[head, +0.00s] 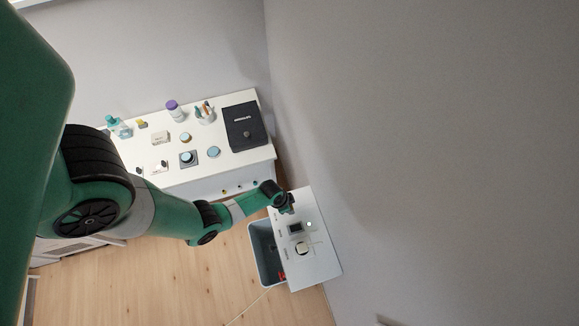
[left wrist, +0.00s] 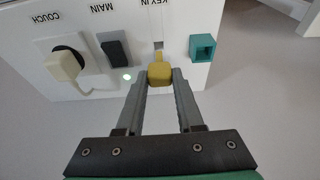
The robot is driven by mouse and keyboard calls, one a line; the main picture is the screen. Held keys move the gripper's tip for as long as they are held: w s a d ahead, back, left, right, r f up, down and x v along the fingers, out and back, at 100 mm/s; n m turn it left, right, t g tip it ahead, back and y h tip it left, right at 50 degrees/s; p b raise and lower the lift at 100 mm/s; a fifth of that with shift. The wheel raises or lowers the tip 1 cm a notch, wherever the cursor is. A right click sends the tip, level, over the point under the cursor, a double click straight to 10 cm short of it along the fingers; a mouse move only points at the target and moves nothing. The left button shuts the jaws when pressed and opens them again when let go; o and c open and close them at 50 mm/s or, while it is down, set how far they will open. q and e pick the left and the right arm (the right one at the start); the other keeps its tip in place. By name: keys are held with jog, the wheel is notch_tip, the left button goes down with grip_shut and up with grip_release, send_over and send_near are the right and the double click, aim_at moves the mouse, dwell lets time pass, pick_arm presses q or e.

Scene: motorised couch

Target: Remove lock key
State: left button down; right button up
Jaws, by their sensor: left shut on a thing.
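A yellow lock key (left wrist: 160,73) shows in the left wrist view, held between the fingertips of my left gripper (left wrist: 160,80). The gripper is shut on the key. The key's far end is at the slot (left wrist: 158,46) under the "KEY IN" label on a white panel (left wrist: 195,75); I cannot tell how deep it sits. In the head view my left gripper (head: 288,209) is at the upper part of the white panel (head: 318,268), and the key is too small to make out there. My right gripper is not in view.
A blue bin (head: 256,258) stands by the panel. A white table (head: 225,165) holds bottles and a black case (head: 245,127).

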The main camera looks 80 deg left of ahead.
pick_arm(q)
notch_tip(320, 180, up, 5)
jog(key=p, duration=0.5)
jog(key=shift+r, duration=1)
